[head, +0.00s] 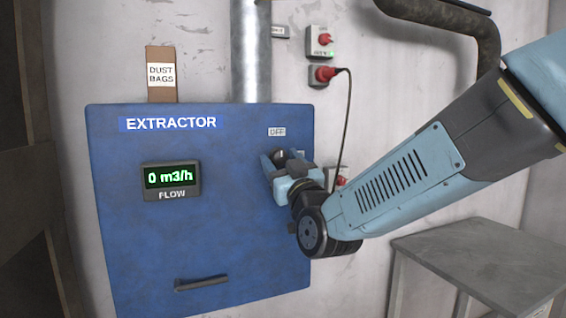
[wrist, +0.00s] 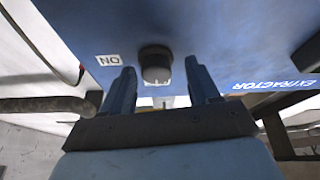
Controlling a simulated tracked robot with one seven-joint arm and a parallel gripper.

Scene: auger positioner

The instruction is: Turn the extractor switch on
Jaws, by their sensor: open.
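The blue extractor cabinet (head: 130,240) fills the middle of the head view. Its green flow display (head: 172,177) reads 0 m3/h. The extractor switch is a dark round knob with a pale end (wrist: 156,66), below the OFF label (head: 277,132) in the head view. An ON label (wrist: 108,60) shows upside down beside it in the wrist view. My gripper (head: 284,163) is at the switch, its two fingers open. In the wrist view the knob appears between the fingertips (wrist: 160,68), with gaps on both sides. In the head view my gripper partly hides the knob.
A cardboard dust bags box (head: 161,95) and a metal duct (head: 251,50) rise behind the cabinet. A grey table (head: 480,262) stands lower right. A dark handle (head: 200,283) juts out low.

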